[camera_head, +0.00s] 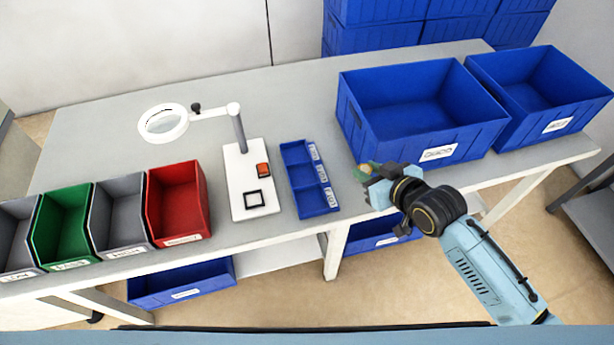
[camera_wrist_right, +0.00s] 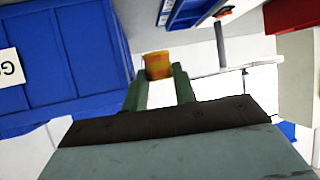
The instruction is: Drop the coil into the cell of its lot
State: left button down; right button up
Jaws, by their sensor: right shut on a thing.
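My right gripper (camera_head: 368,177) is shut on the coil (camera_wrist_right: 158,66), a small orange-yellow piece between the green fingertips (camera_wrist_right: 160,80) in the wrist view. In the head view the coil is mostly hidden by the gripper. The gripper is over the table's front part, right of the blue cell tray (camera_head: 296,148), and apart from it. The tray has three cells in a row, each with a small white label on its right side; I cannot read them surely. The cells look empty. My left gripper is not in view.
Two large blue bins, a left one (camera_head: 465,137) and a right one (camera_head: 535,132), stand behind and right of the gripper. A magnifier stand (camera_head: 240,210) is left of the tray. Red (camera_head: 183,225), grey (camera_head: 122,232) and green (camera_head: 66,240) bins stand farther left.

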aim_at(321, 207)
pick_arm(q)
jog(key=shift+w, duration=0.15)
